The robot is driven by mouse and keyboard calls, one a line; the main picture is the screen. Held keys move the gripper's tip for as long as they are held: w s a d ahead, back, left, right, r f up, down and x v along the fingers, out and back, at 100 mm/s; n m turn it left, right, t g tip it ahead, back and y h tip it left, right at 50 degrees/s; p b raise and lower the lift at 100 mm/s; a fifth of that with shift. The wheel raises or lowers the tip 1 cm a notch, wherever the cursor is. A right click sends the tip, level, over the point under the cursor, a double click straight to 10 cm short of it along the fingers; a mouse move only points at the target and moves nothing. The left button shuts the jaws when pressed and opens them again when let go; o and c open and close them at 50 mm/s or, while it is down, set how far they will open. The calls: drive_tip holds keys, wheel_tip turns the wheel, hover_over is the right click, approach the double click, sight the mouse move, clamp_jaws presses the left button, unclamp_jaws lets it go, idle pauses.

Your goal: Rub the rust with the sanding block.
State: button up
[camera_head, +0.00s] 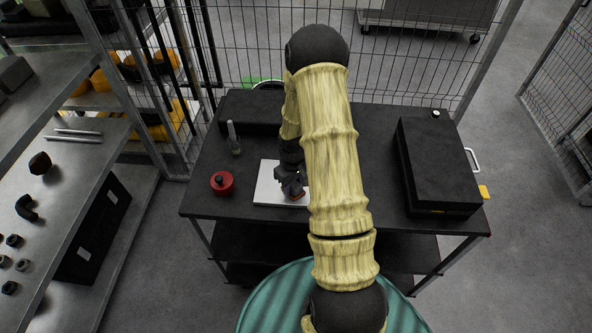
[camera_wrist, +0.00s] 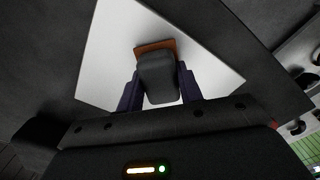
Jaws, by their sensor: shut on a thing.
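My gripper (camera_head: 291,182) is over a white plate (camera_head: 268,190) on the black table. In the wrist view its two dark fingers (camera_wrist: 158,88) are shut on a dark grey sanding block (camera_wrist: 158,72). An orange-brown patch (camera_wrist: 150,47) with straight edges shows around the far end of the block, against the white plate (camera_wrist: 112,58). I cannot tell whether this patch is the rust or the block's own face. No other rust shows on the visible white surface. Whether the block touches the plate is hard to tell.
A red round container (camera_head: 222,184) and an upright grey tool (camera_head: 233,138) stand left of the plate. A black case (camera_head: 436,165) lies at the right of the table, and a dark box (camera_head: 250,110) at the back left. Metal shelves (camera_head: 85,150) stand at the left.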

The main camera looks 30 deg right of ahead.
drive_tip(key=r, duration=0.1)
drive_tip(key=r+p, duration=0.1)
drive_tip(key=r, duration=0.1)
drive_tip(key=r+p, duration=0.1)
drive_tip(key=shift+w+r, duration=0.35)
drive_tip(key=shift+s+d+r+p, duration=0.1)
drive_tip(key=shift+s+r+p, duration=0.05)
drive_tip(key=shift+r+p, duration=0.25)
drive_tip(key=shift+s+d+r+p, duration=0.1)
drive_tip(key=shift+r+p, duration=0.15)
drive_tip(key=shift+r, duration=0.15)
drive_tip(key=shift+a+r+p, duration=0.15)
drive_tip(key=shift+r+p, duration=0.4)
drive_tip(key=shift+r, duration=0.25)
drive_tip(key=shift+f, duration=0.1)
